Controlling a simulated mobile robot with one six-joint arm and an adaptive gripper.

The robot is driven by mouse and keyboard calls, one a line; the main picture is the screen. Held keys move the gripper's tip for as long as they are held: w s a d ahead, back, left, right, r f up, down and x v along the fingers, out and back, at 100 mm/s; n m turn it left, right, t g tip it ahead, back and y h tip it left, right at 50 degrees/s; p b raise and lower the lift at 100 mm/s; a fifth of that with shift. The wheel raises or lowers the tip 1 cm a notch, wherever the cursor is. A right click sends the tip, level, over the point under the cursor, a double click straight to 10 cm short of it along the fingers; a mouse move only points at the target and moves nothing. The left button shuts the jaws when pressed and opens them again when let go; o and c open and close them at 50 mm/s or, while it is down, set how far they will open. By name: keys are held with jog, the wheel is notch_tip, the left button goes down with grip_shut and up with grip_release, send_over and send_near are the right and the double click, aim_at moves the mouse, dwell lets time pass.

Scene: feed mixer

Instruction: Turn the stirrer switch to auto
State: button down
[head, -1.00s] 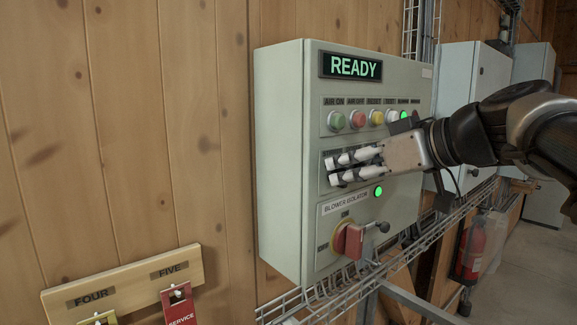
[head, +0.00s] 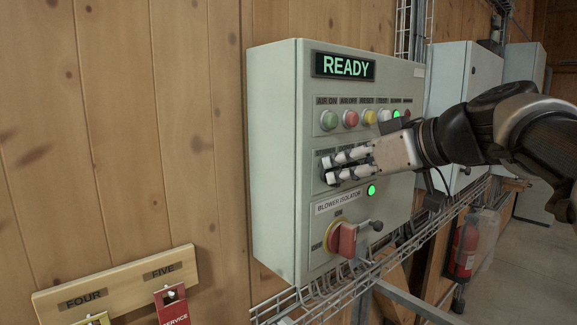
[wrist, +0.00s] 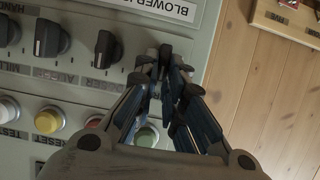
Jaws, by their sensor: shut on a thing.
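The stirrer switch (wrist: 165,52) appears to be the leftmost black rotary knob in the switch row of the control box, at the right end of that row in the wrist view, which shows it upside down. My gripper (head: 328,170) is at this knob in the head view, its pale fingers reaching in from the right. In the wrist view my gripper (wrist: 166,80) has its dark fingertips closed around the knob. The fingers hide most of the knob and its markings, so its pointing direction cannot be told.
The control box (head: 275,160) shows a lit READY display (head: 345,66), coloured push buttons above and a red blower isolator handle (head: 348,240) below the switches. Other black knobs (wrist: 105,48) sit close beside my fingers. A wire cable tray (head: 310,298) runs underneath.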

jog(key=shift+d, duration=0.1)
jog(key=shift+w+d+f+m+g+y+p, duration=0.15)
jog(key=shift+m+g+y+p, duration=0.15)
jog(key=shift+m+y, duration=0.55)
jog(key=shift+w+d+m+g+y+p, duration=0.2)
jog(key=shift+m+g+y+p, duration=0.15)
jog(key=shift+m, duration=0.8)
jog(key=shift+w+d+f+m+g+y+p, duration=0.15)
jog(key=shift+m+y+p, duration=0.1)
jog(key=shift+m+y, duration=0.6)
jog(key=shift+m, duration=0.35)
jog(key=c, duration=1.7)
grip_release()
jog(key=shift+s, duration=0.1)
